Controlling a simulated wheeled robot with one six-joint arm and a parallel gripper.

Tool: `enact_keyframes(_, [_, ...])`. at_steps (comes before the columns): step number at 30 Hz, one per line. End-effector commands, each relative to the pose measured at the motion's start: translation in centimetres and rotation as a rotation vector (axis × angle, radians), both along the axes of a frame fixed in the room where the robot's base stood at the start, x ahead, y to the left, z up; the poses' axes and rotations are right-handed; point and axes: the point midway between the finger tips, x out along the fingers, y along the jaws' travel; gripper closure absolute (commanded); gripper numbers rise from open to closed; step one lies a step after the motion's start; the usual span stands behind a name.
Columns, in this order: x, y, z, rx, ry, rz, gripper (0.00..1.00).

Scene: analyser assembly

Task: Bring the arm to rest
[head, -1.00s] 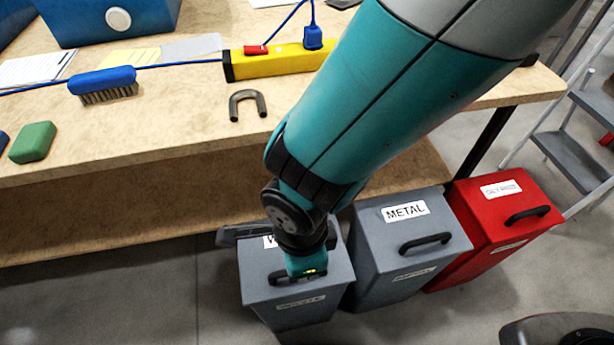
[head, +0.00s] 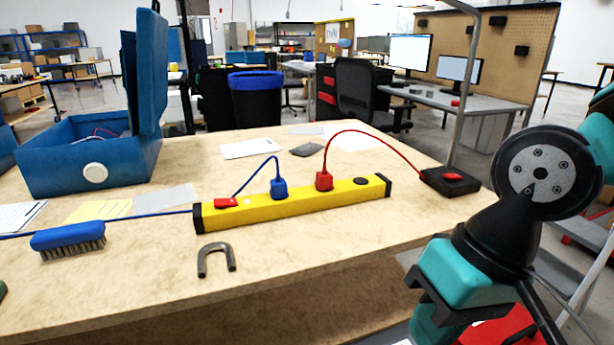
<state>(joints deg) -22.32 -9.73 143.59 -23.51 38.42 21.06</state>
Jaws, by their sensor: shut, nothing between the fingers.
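My arm is at the right edge of the head view, with its round grey joint cap facing the camera. Below the black wrist, my teal and black gripper (head: 468,285) hangs in front of the table's right front corner. It is shut and holds nothing. Its lower end is near the picture's bottom edge and its fingertips are hard to make out.
The wooden table (head: 330,245) bears a yellow power strip (head: 300,203), a grey U-shaped part (head: 215,258), a blue brush (head: 67,240), an open blue case (head: 85,160) and a black box (head: 450,182). A red bin (head: 497,328) shows low behind my gripper.

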Motion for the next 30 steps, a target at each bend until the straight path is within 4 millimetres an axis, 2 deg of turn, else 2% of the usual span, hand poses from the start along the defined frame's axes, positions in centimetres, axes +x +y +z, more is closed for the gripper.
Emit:
enact_keyframes(3, [-1.0,-1.7,1.3,0.029,-0.090,0.167,1.00])
enact_keyframes(6, [-1.8,-2.6,2.6,0.044,-0.156,0.298,1.00])
enact_keyframes(7, [-1.7,-2.5,4.1,0.043,-0.149,0.295,1.00])
enact_keyframes(21, [-1.7,-2.4,16.8,0.042,-0.145,0.292,1.00])
enact_keyframes(25, [-1.7,-2.4,18.4,0.042,-0.145,0.291,1.00])
enact_keyframes(30, [-1.7,-2.4,18.7,0.042,-0.145,0.291,1.00])
